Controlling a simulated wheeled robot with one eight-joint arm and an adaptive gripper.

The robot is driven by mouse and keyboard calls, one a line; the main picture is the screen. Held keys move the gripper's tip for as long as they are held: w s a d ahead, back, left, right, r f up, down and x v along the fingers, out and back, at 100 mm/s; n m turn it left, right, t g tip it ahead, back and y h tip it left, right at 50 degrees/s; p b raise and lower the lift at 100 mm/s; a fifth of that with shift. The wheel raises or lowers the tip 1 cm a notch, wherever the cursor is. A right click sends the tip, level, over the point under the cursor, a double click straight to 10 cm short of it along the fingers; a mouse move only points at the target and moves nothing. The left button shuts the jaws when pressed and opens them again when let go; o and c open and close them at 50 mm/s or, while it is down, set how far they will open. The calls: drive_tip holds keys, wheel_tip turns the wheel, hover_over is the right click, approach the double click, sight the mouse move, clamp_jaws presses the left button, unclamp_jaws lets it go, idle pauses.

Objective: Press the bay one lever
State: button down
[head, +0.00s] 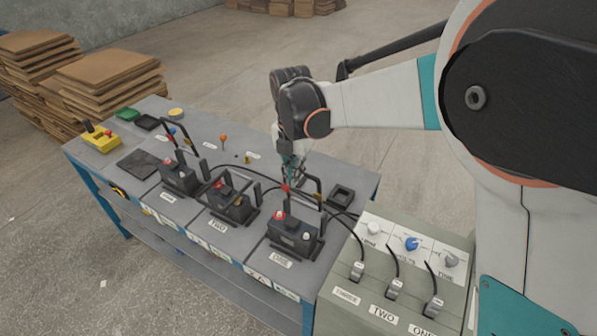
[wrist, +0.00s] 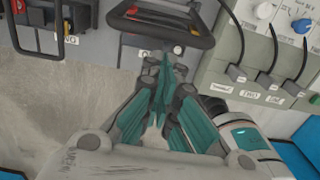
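The bay labelled ONE (head: 294,237) is the nearest battery bay, at the right end of the grey bench. It holds a dark block with a red and a white terminal cap. A black looped lever (head: 318,186) stands up behind it; a dark looped handle also shows in the wrist view (wrist: 160,38), just beyond my fingertips. My gripper (head: 290,178) is above the back of bay one, pointing down, beside the lever. In the wrist view its teal fingers (wrist: 163,66) meet, with nothing visible between them. I cannot tell whether they touch the handle.
Bays TWO (head: 229,204) and THREE (head: 181,178) stand to the left with raised levers. A green-grey control box (head: 340,318) with knobs and cabled switches is at the right. A black tray (head: 341,195) and a yellow tool (head: 101,139) lie on the bench (head: 245,245).

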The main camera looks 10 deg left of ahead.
drive_tip(key=w+r, duration=0.1)
drive_tip(key=r, duration=0.1)
drive_tip(key=w+r+p, duration=0.1)
drive_tip(key=r, duration=0.1)
drive_tip(key=w+r, duration=0.1)
drive_tip(key=r, duration=0.2)
drive_tip(key=shift+w+d, duration=0.15)
drive_tip(key=shift+d, duration=0.15)
drive_tip(key=shift+w+d+r+p, duration=0.1)
drive_tip(key=shift+w+r+p, duration=0.2)
drive_tip(key=shift+w, duration=0.1)
